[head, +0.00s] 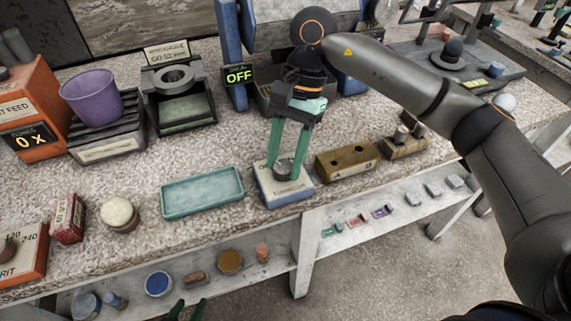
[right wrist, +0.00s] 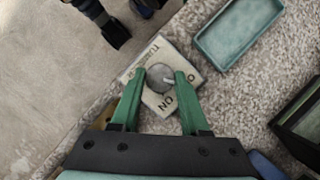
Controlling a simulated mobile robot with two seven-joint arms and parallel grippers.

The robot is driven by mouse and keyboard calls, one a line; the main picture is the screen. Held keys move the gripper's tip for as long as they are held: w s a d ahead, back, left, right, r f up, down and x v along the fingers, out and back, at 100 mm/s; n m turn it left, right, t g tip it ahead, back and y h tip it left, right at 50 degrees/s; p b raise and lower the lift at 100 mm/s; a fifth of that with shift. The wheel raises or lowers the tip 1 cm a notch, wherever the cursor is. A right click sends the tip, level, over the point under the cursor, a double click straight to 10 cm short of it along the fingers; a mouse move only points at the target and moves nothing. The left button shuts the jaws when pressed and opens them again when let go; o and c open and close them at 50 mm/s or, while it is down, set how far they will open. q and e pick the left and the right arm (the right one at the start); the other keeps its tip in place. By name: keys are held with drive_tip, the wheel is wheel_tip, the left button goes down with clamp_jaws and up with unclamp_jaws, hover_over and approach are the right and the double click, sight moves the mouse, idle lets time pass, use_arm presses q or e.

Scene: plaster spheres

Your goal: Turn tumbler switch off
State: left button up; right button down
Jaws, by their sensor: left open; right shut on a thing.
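The tumbler switch is a small blue-sided box with a pale top (head: 270,188) at the table's front edge, with a round grey knob (head: 284,169) on it. In the right wrist view, the box top (right wrist: 155,103) carries "ON" and partly hidden lettering around the knob (right wrist: 160,77). My right gripper (head: 287,165) reaches down from above, its green fingers shut on the knob's sides. A small display (head: 238,74) behind reads "OFF". My left gripper (head: 187,310) is open and empty below the table's front, only its green fingertips showing.
A teal tray (head: 202,192) lies left of the switch, and a brown block with holes (head: 347,160) stands right of it. A purple cup (head: 92,97) and an orange machine (head: 32,110) stand at the left. A lower shelf (head: 335,225) holds small items.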

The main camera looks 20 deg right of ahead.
drive_tip(key=shift+n, duration=0.4)
use_arm(q)
drive_tip(key=shift+s+a+f+b, duration=0.3)
drive_tip(key=shift+s+f+b, duration=0.1)
drive_tip(key=shift+f, duration=0.2)
use_arm(e)
drive_tip(key=shift+n, duration=0.3)
use_arm(q)
drive_tip(key=shift+w, duration=0.1)
use_arm(e)
drive_tip(key=shift+c, duration=2)
unclamp_jaws()
use_arm(q)
drive_tip(key=shift+w+d+r+p, duration=0.15)
drive_tip(key=shift+r+p, duration=0.6)
drive_tip(key=shift+p, duration=0.3)
use_arm(e)
drive_tip(key=v, duration=1.2)
drive_tip(key=shift+w+r, duration=0.25)
use_arm(q)
drive_tip(key=shift+r, duration=0.1)
use_arm(e)
drive_tip(key=shift+a, duration=0.15)
